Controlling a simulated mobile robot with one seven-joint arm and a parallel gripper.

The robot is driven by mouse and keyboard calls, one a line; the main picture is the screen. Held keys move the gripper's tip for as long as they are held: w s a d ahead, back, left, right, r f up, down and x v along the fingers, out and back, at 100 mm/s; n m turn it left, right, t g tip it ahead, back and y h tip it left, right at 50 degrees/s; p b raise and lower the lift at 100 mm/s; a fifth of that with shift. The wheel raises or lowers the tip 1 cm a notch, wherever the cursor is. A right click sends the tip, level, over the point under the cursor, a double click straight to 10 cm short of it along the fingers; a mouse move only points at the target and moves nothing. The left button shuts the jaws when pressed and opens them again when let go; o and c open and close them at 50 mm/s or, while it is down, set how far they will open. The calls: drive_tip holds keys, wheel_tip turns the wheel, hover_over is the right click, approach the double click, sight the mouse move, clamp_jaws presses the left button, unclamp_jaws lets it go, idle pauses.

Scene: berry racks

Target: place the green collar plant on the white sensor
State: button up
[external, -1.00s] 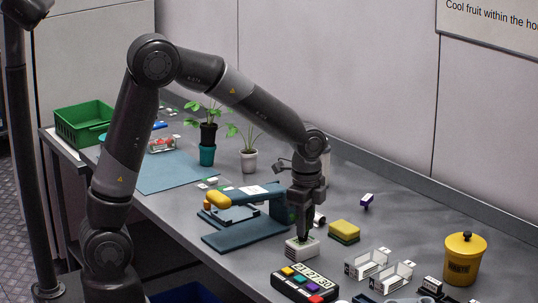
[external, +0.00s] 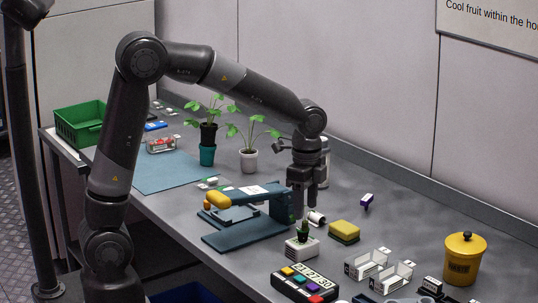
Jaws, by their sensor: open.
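The white sensor (external: 302,249) is a small pale box on the bench, front centre.
A blue press with a yellow handle (external: 217,200) stands left of the sensor. A keypad timer (external: 304,284) is in front and a yellow sponge (external: 344,231) to the right. Two potted plants, a teal one (external: 207,155) and a white one (external: 249,161), stand behind.

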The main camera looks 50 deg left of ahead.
wheel_tip(320, 180, up, 7)
drive_tip(key=s+a+r+n+t, duration=0.35)
drive_tip(key=s+a+n, duration=0.25)
drive_tip(key=s+a, duration=0.25)
drive_tip(key=s+a+n+t, duration=0.1)
drive_tip(key=s+a+n, duration=0.2)
drive_tip(key=s, duration=0.3)
drive_tip(key=s+a+f+n+t, duration=0.1)
drive_tip(key=s+a+n, duration=0.2)
drive_tip(key=s, duration=0.4)
drive_tip(key=shift+f+n, duration=0.15)
drive_tip(key=shift+n, duration=0.55)
drive_tip(key=shift+s, duration=0.1)
